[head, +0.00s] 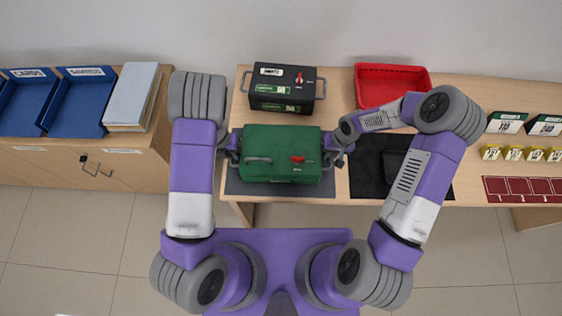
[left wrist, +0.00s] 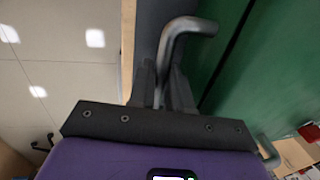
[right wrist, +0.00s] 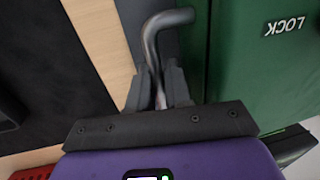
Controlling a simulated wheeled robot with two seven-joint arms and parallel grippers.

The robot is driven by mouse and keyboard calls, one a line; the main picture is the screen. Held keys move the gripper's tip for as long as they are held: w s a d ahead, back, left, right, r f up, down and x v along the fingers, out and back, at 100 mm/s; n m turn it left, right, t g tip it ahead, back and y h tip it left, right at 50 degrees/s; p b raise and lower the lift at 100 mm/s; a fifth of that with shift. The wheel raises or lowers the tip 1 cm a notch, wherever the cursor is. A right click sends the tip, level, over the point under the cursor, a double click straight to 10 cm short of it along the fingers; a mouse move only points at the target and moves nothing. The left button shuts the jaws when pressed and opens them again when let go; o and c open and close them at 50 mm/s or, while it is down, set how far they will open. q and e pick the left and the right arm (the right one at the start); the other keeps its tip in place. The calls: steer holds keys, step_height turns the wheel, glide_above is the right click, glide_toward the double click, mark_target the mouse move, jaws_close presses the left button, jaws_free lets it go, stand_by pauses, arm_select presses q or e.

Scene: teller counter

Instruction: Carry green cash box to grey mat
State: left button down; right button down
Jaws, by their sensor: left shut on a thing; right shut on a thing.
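The green cash box (head: 280,142) is over the grey mat (head: 290,189) at the counter's front edge; I cannot tell whether it touches the mat. The mat shows along the box's front and sides. My left gripper (head: 233,157) is shut on the box's left side handle, a bent metal bar (left wrist: 184,27) in the left wrist view. My right gripper (head: 332,152) is shut on the right side handle (right wrist: 160,27). The box's green side also shows in the left wrist view (left wrist: 270,80) and the right wrist view (right wrist: 255,70).
A black box (head: 283,88) with handles stands just behind the green one. A red tray (head: 392,84) is at the back. A black mat (head: 370,168) lies to the right under my right arm. Blue trays (head: 78,100) and a binder (head: 132,96) sit on the left cabinet.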

arm_select(q)
steer(key=shift+f+b, duration=0.35)
steer(key=shift+f, duration=0.1)
arm_select(e)
steer(key=shift+f, duration=0.45)
arm_select(q)
steer(key=c, duration=1.1)
jaws_free()
steer(key=shift+r, duration=0.15)
arm_select(e)
steer(key=c, duration=1.1)
jaws_free()
steer(key=shift+r, duration=0.15)
arm_select(q)
steer(key=shift+o, duration=0.2)
arm_select(e)
steer(key=shift+o, duration=0.2)
steer(key=shift+r, duration=0.2)
arm_select(q)
step_height(320, 180, up, 8)
steer(key=a, duration=0.1)
steer(key=shift+a, duration=0.25)
arm_select(e)
step_height(320, 180, up, 11)
steer(key=d, duration=0.2)
steer(key=shift+r, duration=0.2)
